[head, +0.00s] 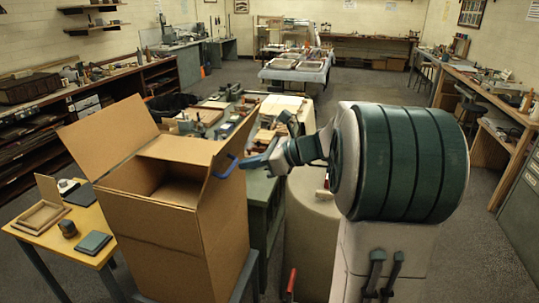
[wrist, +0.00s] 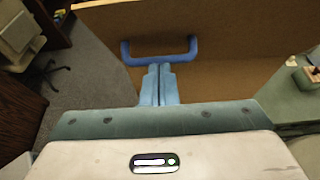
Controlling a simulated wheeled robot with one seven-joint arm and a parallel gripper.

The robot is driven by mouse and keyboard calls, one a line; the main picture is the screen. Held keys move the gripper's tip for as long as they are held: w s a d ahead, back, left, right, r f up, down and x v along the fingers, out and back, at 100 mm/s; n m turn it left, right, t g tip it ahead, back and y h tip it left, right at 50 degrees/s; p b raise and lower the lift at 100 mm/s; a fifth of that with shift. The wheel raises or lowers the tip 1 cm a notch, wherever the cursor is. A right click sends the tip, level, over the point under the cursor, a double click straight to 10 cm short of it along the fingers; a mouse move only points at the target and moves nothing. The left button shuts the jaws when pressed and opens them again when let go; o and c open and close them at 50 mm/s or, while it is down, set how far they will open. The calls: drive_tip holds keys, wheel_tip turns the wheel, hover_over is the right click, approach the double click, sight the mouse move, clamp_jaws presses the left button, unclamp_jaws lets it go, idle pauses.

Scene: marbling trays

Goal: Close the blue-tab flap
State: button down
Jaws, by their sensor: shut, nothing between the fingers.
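An open cardboard box (head: 165,230) stands at the left in the head view. Its right-hand flap (head: 233,141) stands up, tilted outward, with a blue handle-shaped tab (head: 226,167) on its outer face. In the wrist view the blue tab (wrist: 160,57) spans the flap (wrist: 225,75) just ahead of my fingers. My gripper (head: 245,162) is to the right of the flap, at the tab. Its two blue fingers (wrist: 159,68) are shut together with nothing between them, tips at the tab's lower edge. I cannot tell whether they touch it.
The box's left flap (head: 108,136) is also open, leaning outward. A yellow table (head: 60,232) with a frame and small items is left of the box. A green bench (head: 262,200) stands behind. Open floor (head: 460,240) lies to the right.

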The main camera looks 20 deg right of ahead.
sight(223, 158)
drive_tip(key=shift+w+a+r+p, duration=0.25)
drive_tip(key=shift+w+a+r, duration=0.1)
drive_tip(key=shift+a, duration=0.15)
drive_tip(key=shift+w+a+r+p, duration=0.2)
drive_tip(key=shift+w+a+r, duration=0.15)
drive_tip(key=shift+a, duration=0.15)
drive_tip(key=shift+w+a+r, duration=0.1)
drive_tip(key=shift+w+a, duration=0.25)
drive_tip(key=shift+a, duration=0.1)
drive_tip(key=shift+r, duration=0.1)
